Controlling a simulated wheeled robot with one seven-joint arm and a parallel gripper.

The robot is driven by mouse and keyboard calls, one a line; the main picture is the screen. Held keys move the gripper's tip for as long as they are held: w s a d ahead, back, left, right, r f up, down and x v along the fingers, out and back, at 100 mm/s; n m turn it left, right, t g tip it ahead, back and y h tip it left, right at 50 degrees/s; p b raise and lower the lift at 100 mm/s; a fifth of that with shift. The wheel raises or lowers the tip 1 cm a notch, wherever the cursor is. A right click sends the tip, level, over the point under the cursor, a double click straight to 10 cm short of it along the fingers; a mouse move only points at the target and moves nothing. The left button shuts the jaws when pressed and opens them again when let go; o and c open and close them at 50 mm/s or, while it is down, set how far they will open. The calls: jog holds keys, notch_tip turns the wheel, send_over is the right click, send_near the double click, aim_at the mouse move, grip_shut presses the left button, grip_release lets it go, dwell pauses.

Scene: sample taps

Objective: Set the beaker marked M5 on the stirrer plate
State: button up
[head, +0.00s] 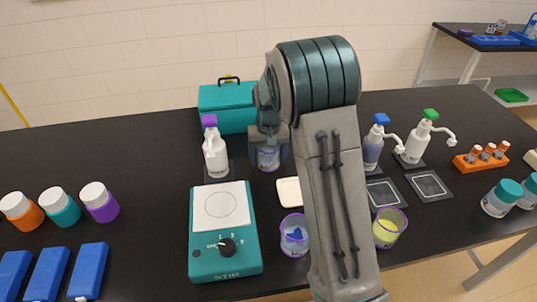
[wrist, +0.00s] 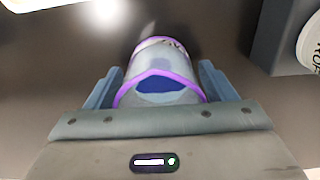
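A clear beaker with a purple rim (wrist: 158,88) and blue contents is between my gripper's fingers in the wrist view. It also shows in the head view (head: 268,158), partly hidden by my gripper (head: 268,140). The fingers lie close against both sides of it. Its mark is not readable, and I cannot tell whether it is off the table. The teal stirrer (head: 226,262) stands front left of it, with a bare white top plate (head: 221,207) and a dark knob. Another purple-rimmed beaker with blue contents (head: 294,236) stands right of the stirrer. One with yellow contents (head: 389,228) stands farther right.
A white pump bottle with a purple top (head: 215,152) stands behind the stirrer. A teal case (head: 228,107) is at the back. A small white dish (head: 290,191) lies right of the stirrer. White-capped bottles (head: 62,208) stand left, and two more pump bottles (head: 417,142) stand right.

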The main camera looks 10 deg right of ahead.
notch_tip(320, 180, up, 12)
jog(key=s+d+r+t, duration=0.1)
jog(key=s+r, duration=0.3)
jog(key=s, duration=1)
jog(key=shift+d+r, duration=0.2)
jog(key=shift+d, duration=0.5)
jog(key=shift+o, duration=0.4)
jog(key=s+d+f+t, duration=0.1)
jog(key=s+f+t, duration=0.1)
jog(key=s, duration=1.1)
jog(key=shift+s+f, duration=0.35)
jog(key=shift+f, duration=0.3)
jog(key=w+a+f+t+p, duration=0.1)
jog(key=w+a+t+p, duration=0.15)
jog(key=w, duration=0.75)
jog(key=w+a+f+t+p, duration=0.1)
jog(key=w+t+p, duration=0.25)
jog(key=w, duration=0.55)
jog(key=shift+w+r+b+x, duration=0.15)
jog(key=shift+b+x, duration=1.55)
jog(key=shift+x, duration=0.5)
jog(key=shift+w+r+b+x, duration=0.1)
jog(key=shift+b+x, duration=1.55)
jog(key=shift+x, duration=0.55)
